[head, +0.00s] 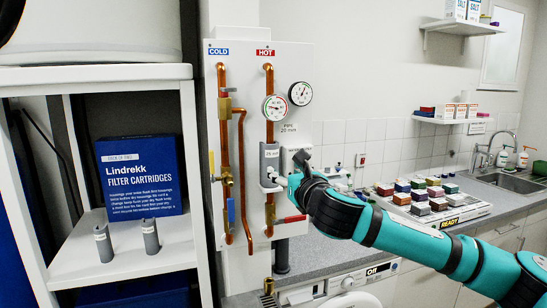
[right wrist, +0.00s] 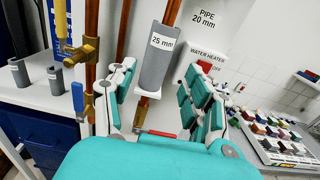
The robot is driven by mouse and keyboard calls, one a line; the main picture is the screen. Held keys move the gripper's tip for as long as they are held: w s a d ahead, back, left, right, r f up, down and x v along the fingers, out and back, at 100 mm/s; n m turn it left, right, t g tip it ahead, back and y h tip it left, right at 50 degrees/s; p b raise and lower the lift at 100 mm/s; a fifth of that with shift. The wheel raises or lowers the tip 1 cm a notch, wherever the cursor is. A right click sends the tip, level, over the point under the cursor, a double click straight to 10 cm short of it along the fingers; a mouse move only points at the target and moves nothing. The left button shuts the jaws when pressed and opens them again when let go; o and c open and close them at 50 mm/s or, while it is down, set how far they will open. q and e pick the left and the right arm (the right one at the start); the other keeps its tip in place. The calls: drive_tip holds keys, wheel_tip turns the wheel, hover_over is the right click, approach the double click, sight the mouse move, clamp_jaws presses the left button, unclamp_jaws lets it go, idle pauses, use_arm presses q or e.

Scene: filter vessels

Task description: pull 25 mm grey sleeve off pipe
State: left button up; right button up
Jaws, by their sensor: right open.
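The grey sleeve marked 25 mm (head: 269,160) stands upright on the panel, on the copper HOT pipe (head: 269,110), which runs down from above. In the right wrist view, the sleeve (right wrist: 156,70) is ahead, between the two spread fingers. My right gripper (head: 284,178) reaches in from the right, close to the sleeve. It is open, and I see no clear contact with the sleeve. In the right wrist view, copper pipe shows above and below the sleeve. My left gripper is not in view.
Two grey sleeves (head: 103,243) (head: 151,236) stand on the left shelf beside a blue filter cartridge box (head: 140,180). Gauges (head: 300,93) and the COLD pipe (head: 222,130) with valves are near. A tray of coloured blocks (head: 455,213) lies on the counter at right.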

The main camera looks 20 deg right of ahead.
sight(273, 159)
drive_tip(key=w+p, duration=0.2)
drive_tip(key=w, duration=0.8)
drive_tip(key=shift+w+a+p, duration=0.15)
drive_tip(key=shift+w+p, duration=0.2)
drive_tip(key=shift+w, duration=0.05)
drive_tip(key=c, duration=0.8)
drive_tip(key=shift+o, duration=0.2)
drive_tip(key=shift+r+p, duration=0.15)
drive_tip(key=shift+p, duration=0.45)
drive_tip(key=shift+s, duration=0.3)
drive_tip(key=shift+s+p, duration=0.5)
drive_tip(key=shift+s, duration=2.1)
drive_tip(key=shift+s, duration=0.2)
